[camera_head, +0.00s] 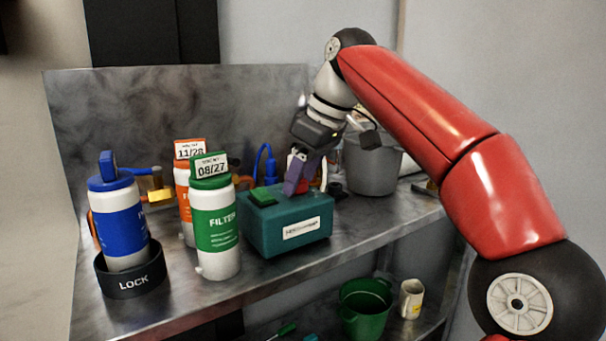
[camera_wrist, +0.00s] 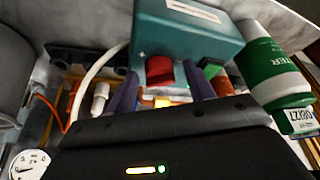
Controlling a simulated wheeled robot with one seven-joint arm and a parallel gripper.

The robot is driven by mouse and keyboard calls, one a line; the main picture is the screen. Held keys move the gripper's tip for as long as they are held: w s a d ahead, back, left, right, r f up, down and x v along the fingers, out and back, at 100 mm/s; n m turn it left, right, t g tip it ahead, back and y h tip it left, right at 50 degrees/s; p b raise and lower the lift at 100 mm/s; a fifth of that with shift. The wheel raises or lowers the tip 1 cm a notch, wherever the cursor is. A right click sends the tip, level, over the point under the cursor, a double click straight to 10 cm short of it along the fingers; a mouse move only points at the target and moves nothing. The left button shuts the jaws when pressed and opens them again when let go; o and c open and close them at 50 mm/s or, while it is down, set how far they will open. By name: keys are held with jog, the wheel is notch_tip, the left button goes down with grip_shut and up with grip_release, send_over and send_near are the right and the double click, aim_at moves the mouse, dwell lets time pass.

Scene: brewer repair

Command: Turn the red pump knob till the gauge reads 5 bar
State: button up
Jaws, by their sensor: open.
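A green filter (camera_head: 216,232), an orange filter (camera_head: 184,185) and a blue filter (camera_head: 120,232) in a black LOCK ring (camera_head: 132,284) stand left of the box. A grey bucket (camera_head: 370,165) stands at the right.

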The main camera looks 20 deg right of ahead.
jog(key=c, duration=1)
jog(key=shift+o, duration=0.2)
jog(key=shift+a+f+m+h+b, duration=0.1)
jog(key=shift+m+h+b, duration=0.3)
jog(key=shift+m+b, duration=0.45)
jog(key=shift+s+m+t+h, duration=0.1)
jog(key=shift+m+t+h, duration=0.3)
jog(key=shift+m, duration=1.25)
jog(key=o, duration=1)
jog(key=shift+c, duration=0.2)
